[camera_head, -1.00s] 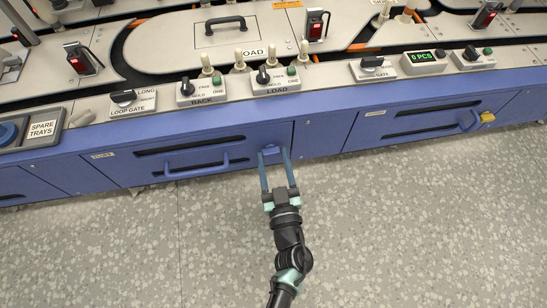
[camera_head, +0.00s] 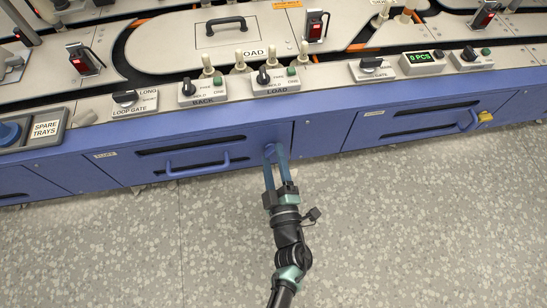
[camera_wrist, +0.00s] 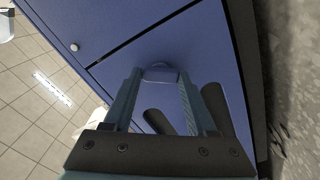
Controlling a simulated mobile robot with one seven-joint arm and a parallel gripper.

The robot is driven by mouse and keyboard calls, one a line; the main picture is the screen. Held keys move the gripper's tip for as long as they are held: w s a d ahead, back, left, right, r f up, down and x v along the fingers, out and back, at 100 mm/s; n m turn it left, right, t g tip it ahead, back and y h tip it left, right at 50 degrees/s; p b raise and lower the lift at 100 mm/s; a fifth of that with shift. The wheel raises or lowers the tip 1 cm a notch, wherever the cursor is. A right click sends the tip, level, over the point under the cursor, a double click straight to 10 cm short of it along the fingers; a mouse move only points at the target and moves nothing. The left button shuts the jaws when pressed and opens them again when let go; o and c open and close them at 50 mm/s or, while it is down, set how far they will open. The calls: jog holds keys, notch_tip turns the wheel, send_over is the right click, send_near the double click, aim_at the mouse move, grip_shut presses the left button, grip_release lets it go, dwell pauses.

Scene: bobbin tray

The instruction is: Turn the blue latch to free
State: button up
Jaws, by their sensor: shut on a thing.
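The blue latch (camera_head: 271,150) sits on the blue front panel, at the right end of the drawer with the blue bar handle (camera_head: 205,167). It also shows in the wrist view (camera_wrist: 161,74), between my fingertips. My gripper (camera_head: 275,158) reaches up to the panel from below, with its two long blue-grey fingers shut on the latch. In the head view the fingers partly cover the latch, so its exact angle is hard to tell. In the wrist view the fingers lie on either side of it.
A second drawer (camera_head: 425,122) to the right has a blue handle and a yellow latch (camera_head: 485,117). Above the panel, the counter carries knob boxes, among them the LOAD switch (camera_head: 277,82) and the BACK switch (camera_head: 203,91). The speckled floor (camera_head: 400,230) in front is clear.

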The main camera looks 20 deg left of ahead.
jog(key=n+b, duration=0.1)
jog(key=n, duration=0.5)
jog(key=shift+n, duration=0.3)
jog(key=shift+d, duration=0.1)
dwell(0.3)
jog(key=o, duration=1.4)
jog(key=shift+c, duration=0.2)
jog(key=p+v, duration=0.5)
jog(key=v, duration=0.8)
jog(key=shift+p, duration=0.4)
